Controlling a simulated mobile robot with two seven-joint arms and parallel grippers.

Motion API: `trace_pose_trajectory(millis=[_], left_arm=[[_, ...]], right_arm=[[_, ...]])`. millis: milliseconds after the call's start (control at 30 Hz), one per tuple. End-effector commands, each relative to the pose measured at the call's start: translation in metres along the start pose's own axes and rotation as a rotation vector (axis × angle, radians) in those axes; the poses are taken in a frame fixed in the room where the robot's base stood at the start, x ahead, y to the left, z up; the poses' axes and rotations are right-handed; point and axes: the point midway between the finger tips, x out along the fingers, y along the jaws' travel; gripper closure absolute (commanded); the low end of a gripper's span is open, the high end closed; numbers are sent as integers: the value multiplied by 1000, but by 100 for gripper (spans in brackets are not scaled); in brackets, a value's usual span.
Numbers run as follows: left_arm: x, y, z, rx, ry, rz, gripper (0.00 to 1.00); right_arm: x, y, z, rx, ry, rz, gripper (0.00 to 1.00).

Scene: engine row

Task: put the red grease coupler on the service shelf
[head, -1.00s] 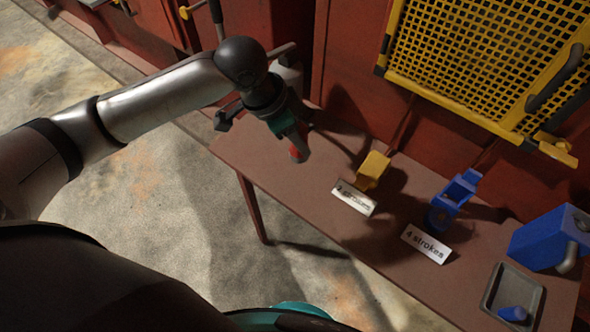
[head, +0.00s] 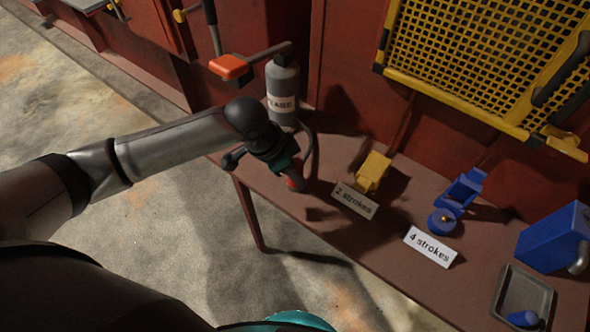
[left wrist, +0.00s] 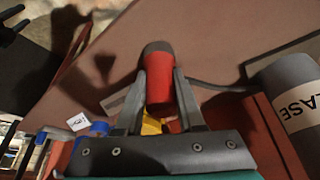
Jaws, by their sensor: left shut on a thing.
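The red grease coupler (head: 296,183) is in the jaws of my left gripper (head: 293,180), low over the left end of the brown service shelf (head: 385,255). I cannot tell whether it touches the shelf. In the left wrist view the coupler (left wrist: 158,88) shows a red body with a dark grey end, between the two fingers of my left gripper (left wrist: 160,76). A dark hose (head: 313,150) curves from the grey grease canister (head: 284,88) down towards the coupler. My right gripper is not in view.
Right of the gripper stand a yellow part (head: 374,168) with a "2 strokes" card (head: 353,200) and blue parts (head: 463,188) with a "4 strokes" card (head: 430,246). Further right are a blue box (head: 552,238) and a grey tray (head: 541,282). A red-orange handle (head: 231,67) juts out behind.

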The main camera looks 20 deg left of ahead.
Motion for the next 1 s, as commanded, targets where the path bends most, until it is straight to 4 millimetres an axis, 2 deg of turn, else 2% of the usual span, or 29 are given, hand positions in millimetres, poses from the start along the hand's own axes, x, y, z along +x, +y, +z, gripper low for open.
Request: trace_pose_trajectory(millis=[100,133,400,733,867,1000], left_arm=[[2,0,0,0,2,0,100],[3,0,1,-1,0,1,61],[3,0,1,-1,0,1,32],[-3,-1,0,0,0,-1,32],[-24,-1,-1,-1,0,-1,32],[-56,-1,-1,1,0,-2,32]], right_arm=[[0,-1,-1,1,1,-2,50],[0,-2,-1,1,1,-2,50],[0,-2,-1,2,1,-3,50],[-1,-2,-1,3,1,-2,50],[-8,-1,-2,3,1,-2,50],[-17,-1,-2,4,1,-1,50]])
